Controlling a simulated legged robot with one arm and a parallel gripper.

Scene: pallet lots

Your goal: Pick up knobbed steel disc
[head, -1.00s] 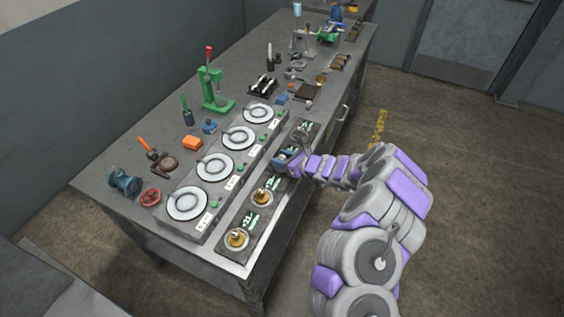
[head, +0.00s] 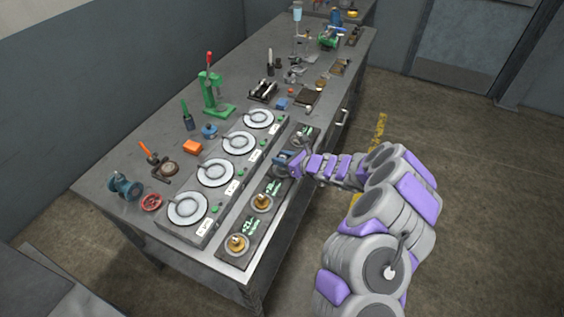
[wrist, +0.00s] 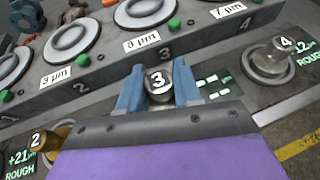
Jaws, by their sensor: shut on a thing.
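In the wrist view the blue fingers of my gripper (wrist: 158,92) are shut on the knob of a knobbed steel disc (wrist: 157,80) marked 3. Its grey knob top shows between the fingertips; its lower part is hidden, so I cannot tell whether it touches the station. In the head view my gripper (head: 285,160) is over the front strip of stations, covering the disc. Another steel-coloured knobbed disc (wrist: 274,58), marked 4, sits on its pad at the right. A brass knob (wrist: 42,141) marked 2 is at lower left.
A raised row of round grey plates (head: 215,172) with green buttons stands behind the strip (head: 238,226). The station 3 display (wrist: 213,86) shows dashes. Brass knobbed discs (head: 262,203) sit nearer on the strip. Tools, including a green press (head: 214,95), stand farther back.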

